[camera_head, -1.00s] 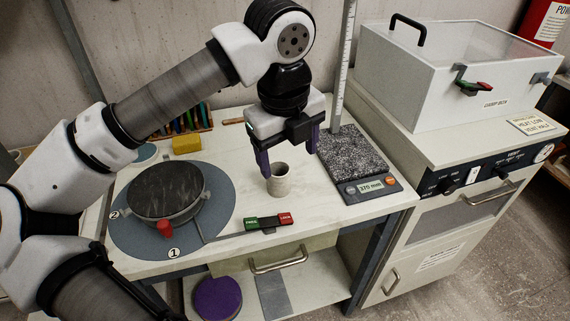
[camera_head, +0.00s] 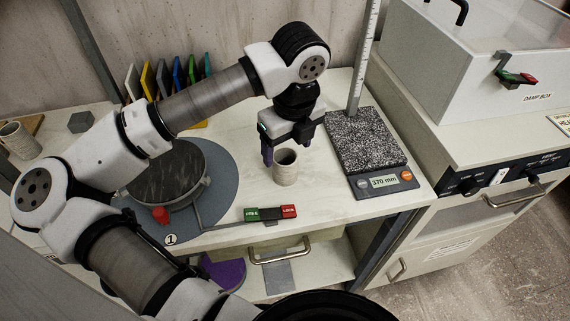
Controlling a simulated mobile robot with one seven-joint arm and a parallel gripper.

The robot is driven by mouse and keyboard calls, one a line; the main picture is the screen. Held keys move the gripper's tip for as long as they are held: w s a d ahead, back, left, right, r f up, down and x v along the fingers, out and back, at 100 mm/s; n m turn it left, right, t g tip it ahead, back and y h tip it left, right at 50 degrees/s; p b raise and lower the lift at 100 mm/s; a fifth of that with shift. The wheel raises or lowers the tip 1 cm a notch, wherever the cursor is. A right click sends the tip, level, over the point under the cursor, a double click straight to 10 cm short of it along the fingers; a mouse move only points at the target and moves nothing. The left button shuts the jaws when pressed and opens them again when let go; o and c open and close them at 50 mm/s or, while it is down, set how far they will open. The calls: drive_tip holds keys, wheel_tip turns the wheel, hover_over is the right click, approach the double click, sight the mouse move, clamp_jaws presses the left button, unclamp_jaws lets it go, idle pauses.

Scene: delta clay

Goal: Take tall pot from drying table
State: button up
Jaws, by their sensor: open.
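A small pale grey cylindrical pot (camera_head: 285,170) stands upright on the white worktop, left of the speckled slab. My gripper (camera_head: 287,150) points down at this pot, open, with its purple fingers apart. One finger shows at the pot's upper left and the other behind it to the right. I cannot tell whether the fingers reach around it; nothing is held. I cannot tell which is the tall pot, and no drying table is labelled.
A dark turntable (camera_head: 166,172) sits on a grey-blue disc, partly behind my arm. Coloured boards (camera_head: 162,76) stand in a rack behind. A speckled slab (camera_head: 365,138) with a display reading 370 mm and an upright ruler stands right. The damp box (camera_head: 470,75) is further right.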

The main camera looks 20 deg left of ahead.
sight(284, 162)
drive_tip(key=shift+a+f+p, duration=0.2)
drive_tip(key=shift+f+p, duration=0.3)
drive_tip(key=shift+f, duration=0.85)
drive_tip(key=shift+a+f+p, duration=0.2)
drive_tip(key=shift+f+p, duration=0.25)
drive_tip(key=shift+f, duration=0.85)
drive_tip(key=c, duration=1.1)
